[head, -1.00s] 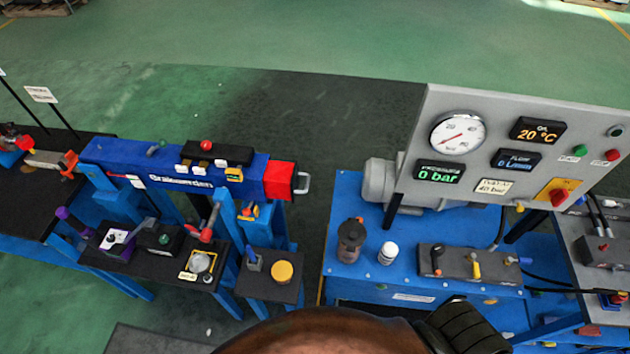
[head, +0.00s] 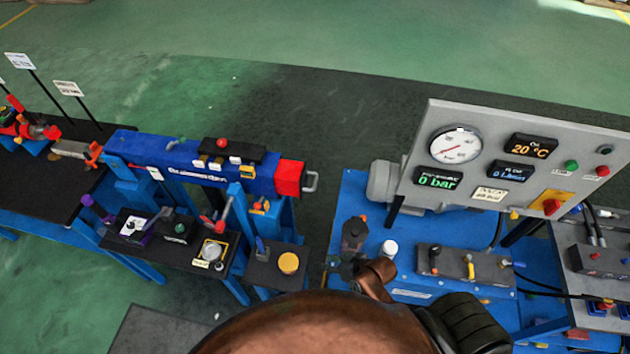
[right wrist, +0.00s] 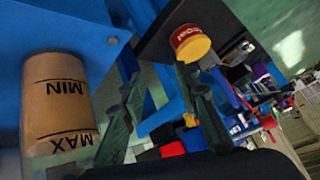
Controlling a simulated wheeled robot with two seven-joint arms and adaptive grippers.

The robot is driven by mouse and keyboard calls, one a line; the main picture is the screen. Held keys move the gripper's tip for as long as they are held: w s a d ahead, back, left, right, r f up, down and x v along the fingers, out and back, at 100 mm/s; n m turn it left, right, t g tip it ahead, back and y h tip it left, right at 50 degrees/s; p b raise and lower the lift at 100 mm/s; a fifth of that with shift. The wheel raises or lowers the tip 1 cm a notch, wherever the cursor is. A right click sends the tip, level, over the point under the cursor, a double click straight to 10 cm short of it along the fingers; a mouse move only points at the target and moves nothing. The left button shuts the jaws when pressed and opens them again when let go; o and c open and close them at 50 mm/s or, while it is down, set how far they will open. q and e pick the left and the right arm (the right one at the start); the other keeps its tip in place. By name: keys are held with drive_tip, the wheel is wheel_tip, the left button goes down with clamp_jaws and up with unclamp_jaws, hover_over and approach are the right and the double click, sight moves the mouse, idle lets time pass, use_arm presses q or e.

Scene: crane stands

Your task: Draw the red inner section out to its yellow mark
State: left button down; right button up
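The red inner section (head: 289,178) shows as a short red block at the right end of the blue boom (head: 200,168). A metal loop handle (head: 311,181) is on its end face. I cannot make out a yellow mark on it. My right gripper (head: 346,268) is below and right of the handle in the head view, clear of it, beside a dark bottle. In the right wrist view its two dark fingers (right wrist: 158,80) stand apart with nothing between them. A red block low in that view may be the red section (right wrist: 172,150). My left gripper is out of view.
A reservoir marked MIN and MAX (right wrist: 58,105) is close beside the fingers. A yellow-topped can (head: 288,263) stands on a black shelf. A white-capped bottle (head: 388,250) and a gauge panel (head: 480,190) are at right. A dark gap separates boom and blue bench.

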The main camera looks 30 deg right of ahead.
sight(315, 180)
drive_tip(key=w+a+r+m+t+y, duration=0.2)
drive_tip(key=w+a+r+t, duration=0.2)
drive_tip(key=w+r, duration=0.35)
drive_tip(key=w+a+r+m+t+y, duration=0.25)
drive_tip(key=w+r+t, duration=0.25)
drive_tip(key=w+r, duration=0.3)
drive_tip(key=w+d+r+m+t+h+p, duration=0.1)
drive_tip(key=w+d+r+m+t+h, duration=0.25)
drive_tip(key=m+h, duration=0.2)
drive_tip(key=w+d+f+m+g+h, duration=0.2)
drive_tip(key=d+f+m+g+h, duration=0.3)
drive_tip(key=d+f+m+h, duration=0.3)
drive_tip(key=shift+n, duration=0.4)
drive_tip(key=x, duration=0.3)
drive_tip(key=d+x, duration=0.1)
drive_tip(key=x, duration=0.3)
drive_tip(key=shift+c, duration=0.7)
clamp_jaws()
